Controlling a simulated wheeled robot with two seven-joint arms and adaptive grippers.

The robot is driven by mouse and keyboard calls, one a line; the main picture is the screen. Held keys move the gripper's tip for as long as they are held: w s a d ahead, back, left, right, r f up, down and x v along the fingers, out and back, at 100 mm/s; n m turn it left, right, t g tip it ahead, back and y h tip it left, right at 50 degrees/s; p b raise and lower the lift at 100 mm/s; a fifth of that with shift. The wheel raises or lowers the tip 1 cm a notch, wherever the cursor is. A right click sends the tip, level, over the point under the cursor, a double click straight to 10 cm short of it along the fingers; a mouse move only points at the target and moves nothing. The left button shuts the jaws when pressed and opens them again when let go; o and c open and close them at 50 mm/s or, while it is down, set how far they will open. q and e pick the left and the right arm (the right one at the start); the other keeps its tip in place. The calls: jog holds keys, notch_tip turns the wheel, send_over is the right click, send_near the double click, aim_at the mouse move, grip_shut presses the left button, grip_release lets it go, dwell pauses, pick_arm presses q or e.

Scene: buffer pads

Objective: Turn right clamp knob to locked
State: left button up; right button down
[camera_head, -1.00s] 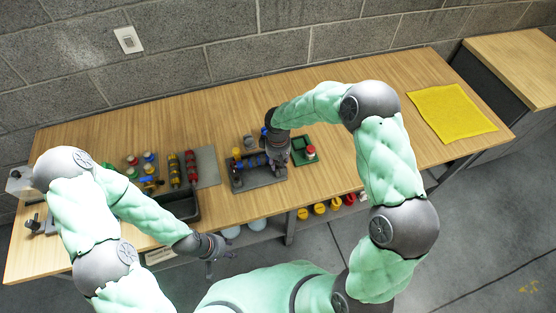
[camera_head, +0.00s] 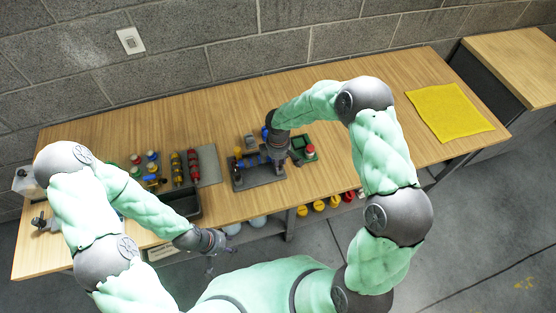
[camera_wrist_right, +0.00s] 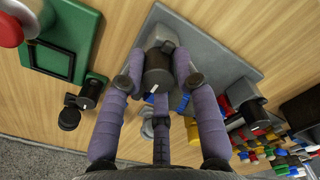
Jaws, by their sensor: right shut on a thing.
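The clamp fixture has a grey base plate (camera_head: 262,180) on the table, with blue and yellow parts on it. My right gripper (camera_head: 279,150) is over its right side. In the right wrist view, my right gripper (camera_wrist_right: 158,75) has its purple fingers closed around a dark round knob (camera_wrist_right: 158,72) with a short white mark. The fixture's grey plate (camera_wrist_right: 215,60) lies beneath it. The fingers partly hide the knob's sides, and I cannot tell its locked position. My left gripper (camera_head: 212,252) is open and empty, hanging in front of the table's front edge.
A green tray (camera_head: 304,158) with a red-topped piece stands close to the right of the fixture. A dark bin (camera_head: 182,204) and several coloured parts on a grey mat (camera_head: 208,165) are to the left. A yellow cloth (camera_head: 448,110) lies at the right; the table between is clear.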

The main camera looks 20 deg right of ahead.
jog(key=shift+d, duration=0.1)
dwell(0.3)
jog(key=c, duration=1)
grip_release()
jog(key=shift+o, duration=0.2)
notch_tip(320, 180, up, 12)
